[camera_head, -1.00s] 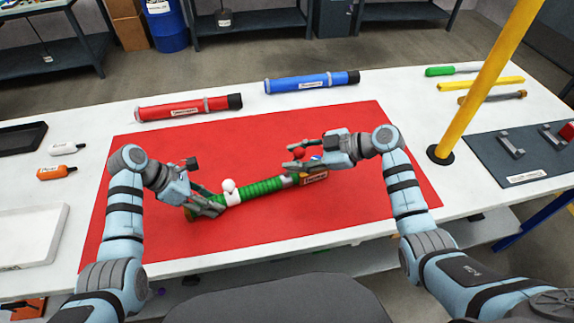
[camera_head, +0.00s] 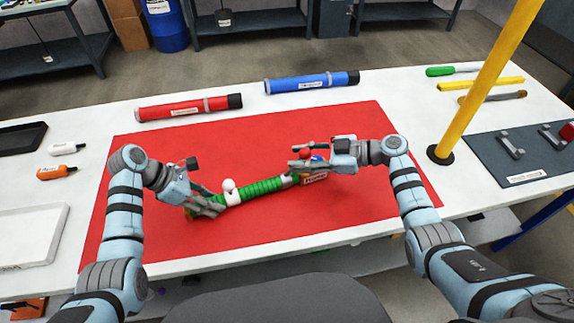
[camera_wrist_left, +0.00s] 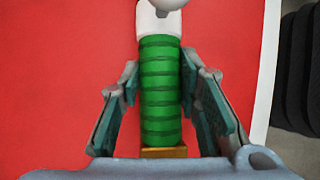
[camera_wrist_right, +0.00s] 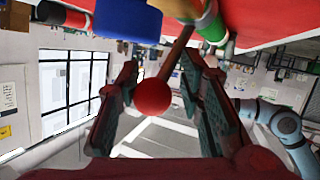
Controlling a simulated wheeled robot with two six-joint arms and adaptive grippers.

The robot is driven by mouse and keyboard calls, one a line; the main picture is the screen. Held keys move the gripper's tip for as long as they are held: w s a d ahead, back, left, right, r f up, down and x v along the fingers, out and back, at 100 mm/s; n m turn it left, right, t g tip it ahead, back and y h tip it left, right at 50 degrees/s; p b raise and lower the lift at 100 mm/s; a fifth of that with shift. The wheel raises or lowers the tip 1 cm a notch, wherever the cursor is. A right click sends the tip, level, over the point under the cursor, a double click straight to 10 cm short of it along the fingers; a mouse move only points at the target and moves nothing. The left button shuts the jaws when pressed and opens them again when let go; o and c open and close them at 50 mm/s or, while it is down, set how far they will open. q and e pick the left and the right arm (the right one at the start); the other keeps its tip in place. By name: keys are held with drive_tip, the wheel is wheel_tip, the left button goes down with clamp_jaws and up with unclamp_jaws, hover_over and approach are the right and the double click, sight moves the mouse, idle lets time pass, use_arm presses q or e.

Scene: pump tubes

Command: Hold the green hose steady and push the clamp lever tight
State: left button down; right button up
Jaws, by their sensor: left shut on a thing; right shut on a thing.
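The green ribbed hose (camera_head: 262,187) lies slanted over the red mat (camera_head: 170,165). My left gripper (camera_head: 212,207) is shut on the hose near its left end; the left wrist view shows the hose (camera_wrist_left: 160,90) between both fingers. A white clamp with a white ball (camera_head: 229,184) sits just beyond those fingers. My right gripper (camera_head: 298,162) is at the hose's right end, shut on the red-balled clamp lever (camera_head: 305,155). In the right wrist view the red ball (camera_wrist_right: 151,97) shows between the fingers, with its stem running up toward the hose. The fingers partly hide the right clamp in the head view.
A red tube (camera_head: 188,107) and a blue tube (camera_head: 311,83) lie behind the work area. A yellow post (camera_head: 480,85) stands at the right, beside a dark mat (camera_head: 535,150) with metal parts. The front of the red mat is clear.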

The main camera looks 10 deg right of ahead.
use_arm(q)
drive_tip(key=shift+d, duration=0.1)
use_arm(e)
drive_tip(key=shift+w+d+f+y, duration=0.1)
drive_tip(key=shift+d+f+y, duration=0.1)
drive_tip(key=shift+y, duration=0.2)
drive_tip(key=shift+c, duration=0.2)
drive_tip(key=shift+m, duration=0.3)
drive_tip(key=shift+r, duration=0.1)
drive_tip(key=shift+w+r, duration=0.1)
drive_tip(key=shift+r, duration=0.35)
drive_tip(key=o, duration=1.2)
drive_tip(key=shift+d, duration=0.1)
use_arm(q)
drive_tip(key=c, duration=1.1)
unclamp_jaws()
use_arm(e)
drive_tip(key=v, duration=0.7)
